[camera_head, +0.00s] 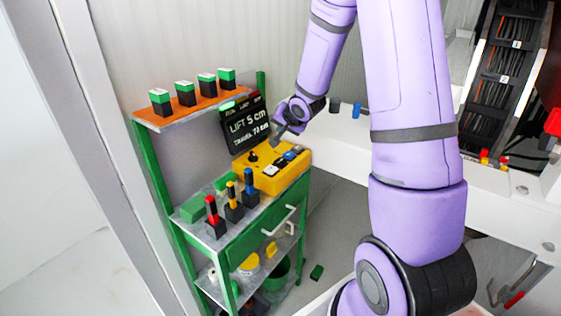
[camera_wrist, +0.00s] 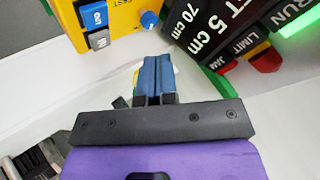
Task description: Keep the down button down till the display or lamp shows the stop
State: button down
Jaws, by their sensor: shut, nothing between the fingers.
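The yellow control box (camera_head: 293,174) sits on top of the green cart, with dark, white and blue controls on its top. In the wrist view the box (camera_wrist: 118,38) shows a blue button (camera_wrist: 95,17), a grey button (camera_wrist: 99,40) and a blue knob (camera_wrist: 149,19); the button labels are too small to read surely. The black display (camera_head: 245,125) reads LIFT 5 cm, TRAVEL 70 cm. Its RUN lamp (camera_wrist: 300,22) glows green; the LIMIT lamp (camera_wrist: 265,60) looks dull red. My gripper (camera_head: 275,141) is shut and empty near the box's back edge, its fingertips (camera_wrist: 158,60) apart from the buttons.
Red, yellow and blue-topped tools (camera_head: 233,200) stand at the cart's front. Several green-topped blocks (camera_head: 186,93) line the orange upper shelf. A white bench (camera_head: 345,138) with small dark and blue cylinders lies behind my arm. A cable duct (camera_head: 497,85) is at the right.

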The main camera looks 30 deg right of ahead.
aim_at(282, 160)
jog(key=shift+f, duration=4.4)
jog(key=shift+f, duration=0.1)
jog(key=shift+f, duration=0.3)
